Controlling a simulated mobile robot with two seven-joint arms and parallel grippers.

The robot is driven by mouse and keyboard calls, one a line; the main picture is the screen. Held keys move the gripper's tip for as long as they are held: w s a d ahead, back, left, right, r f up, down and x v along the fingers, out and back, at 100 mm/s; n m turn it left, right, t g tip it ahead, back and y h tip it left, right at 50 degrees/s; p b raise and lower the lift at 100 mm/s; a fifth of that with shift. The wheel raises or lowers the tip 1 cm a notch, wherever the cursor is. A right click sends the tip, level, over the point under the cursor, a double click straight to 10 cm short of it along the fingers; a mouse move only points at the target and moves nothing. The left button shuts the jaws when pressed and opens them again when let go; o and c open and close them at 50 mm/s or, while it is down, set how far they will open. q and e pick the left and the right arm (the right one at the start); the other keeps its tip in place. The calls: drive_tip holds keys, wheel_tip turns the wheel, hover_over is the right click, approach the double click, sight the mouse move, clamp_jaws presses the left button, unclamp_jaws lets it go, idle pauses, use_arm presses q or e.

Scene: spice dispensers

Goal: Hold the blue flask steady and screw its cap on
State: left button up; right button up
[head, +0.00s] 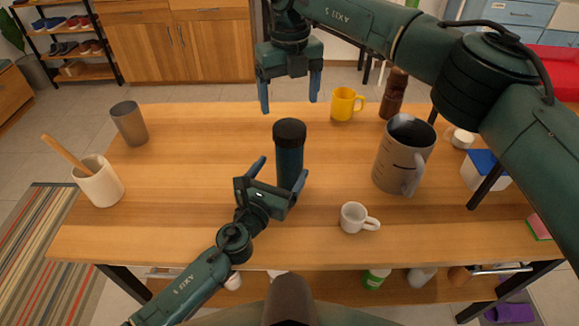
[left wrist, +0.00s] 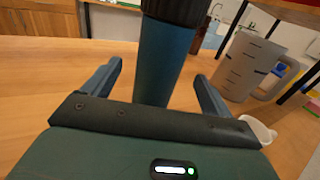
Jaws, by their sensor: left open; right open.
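The blue flask (head: 289,164) stands upright near the middle of the wooden table. Its black cap (head: 289,130) sits on its top; I cannot tell how tightly. My left gripper (head: 279,171) is open, low at the near side of the flask, with a finger to either side of it. In the left wrist view the flask (left wrist: 165,62) rises between the two open fingers (left wrist: 160,82), with gaps on both sides. The cap also shows there, cut by the top edge (left wrist: 178,10). My right gripper (head: 290,92) is open and empty, pointing down above and behind the cap.
A large grey measuring jug (head: 402,158) and a white cup (head: 355,217) stand right of the flask. A yellow mug (head: 344,104) and a brown grinder (head: 393,95) are behind. A utensil pot (head: 99,184) and grey tumbler (head: 129,124) are at left.

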use_arm(q)
drive_tip(key=x, duration=0.7)
drive_tip(key=c, duration=1.8)
clamp_jaws()
use_arm(e)
drive_tip(key=n, duration=1.7)
drive_tip(key=shift+n, duration=0.3)
drive_tip(key=n, duration=0.4)
drive_tip(key=shift+n, duration=0.4)
